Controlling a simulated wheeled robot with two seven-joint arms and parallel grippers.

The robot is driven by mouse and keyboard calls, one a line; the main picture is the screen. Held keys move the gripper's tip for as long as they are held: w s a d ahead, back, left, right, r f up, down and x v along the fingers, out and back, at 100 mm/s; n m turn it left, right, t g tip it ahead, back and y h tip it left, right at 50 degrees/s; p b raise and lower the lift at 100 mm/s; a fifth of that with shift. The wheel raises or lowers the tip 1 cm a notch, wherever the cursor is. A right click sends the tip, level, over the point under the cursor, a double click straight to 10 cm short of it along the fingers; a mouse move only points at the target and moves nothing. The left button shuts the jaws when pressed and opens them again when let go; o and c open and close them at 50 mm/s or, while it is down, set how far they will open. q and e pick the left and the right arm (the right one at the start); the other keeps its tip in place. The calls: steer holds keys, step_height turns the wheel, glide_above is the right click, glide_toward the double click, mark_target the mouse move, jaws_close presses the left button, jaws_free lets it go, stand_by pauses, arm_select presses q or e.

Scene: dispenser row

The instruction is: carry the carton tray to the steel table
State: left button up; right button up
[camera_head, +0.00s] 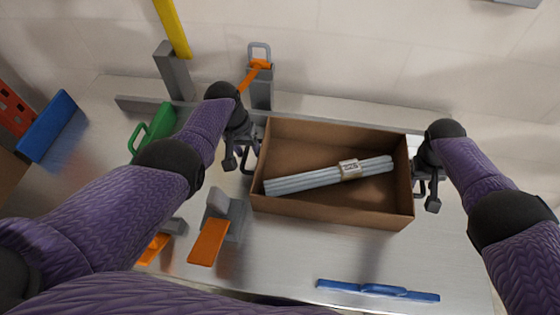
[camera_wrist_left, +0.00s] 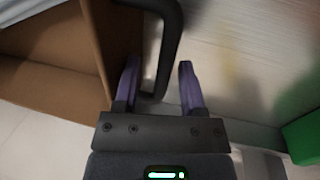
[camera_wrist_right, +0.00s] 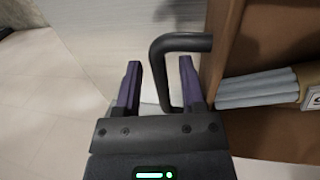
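The brown carton tray (camera_head: 330,210) is open-topped and appears to sit on the steel table (camera_head: 290,258). A bundle of pale grey rods (camera_head: 325,177) with a label lies in it. My left gripper (camera_head: 240,158) is at the tray's left end. In the left wrist view, its parted fingers (camera_wrist_left: 158,85) have the tray's dark handle (camera_wrist_left: 168,45) between them. My right gripper (camera_head: 427,190) is at the right end. In the right wrist view, its parted fingers (camera_wrist_right: 160,85) have the other dark handle (camera_wrist_right: 180,42) between them, with a gap beside it.
A grey post with an orange strap (camera_head: 261,85) stands behind the tray. Left are a green item (camera_head: 155,130) and a grey block with an orange flap (camera_head: 210,240). A blue bar (camera_head: 378,290) lies in front. The wall is close behind the table.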

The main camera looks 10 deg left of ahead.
arm_select(q)
step_height(320, 180, up, 12)
steer(key=a, duration=0.2)
steer(key=shift+a, duration=0.15)
arm_select(e)
step_height(320, 180, up, 12)
steer(key=a, duration=0.2)
steer(key=shift+a, duration=0.15)
arm_select(q)
steer(key=shift+f, duration=0.15)
arm_select(e)
steer(key=shift+f, duration=0.15)
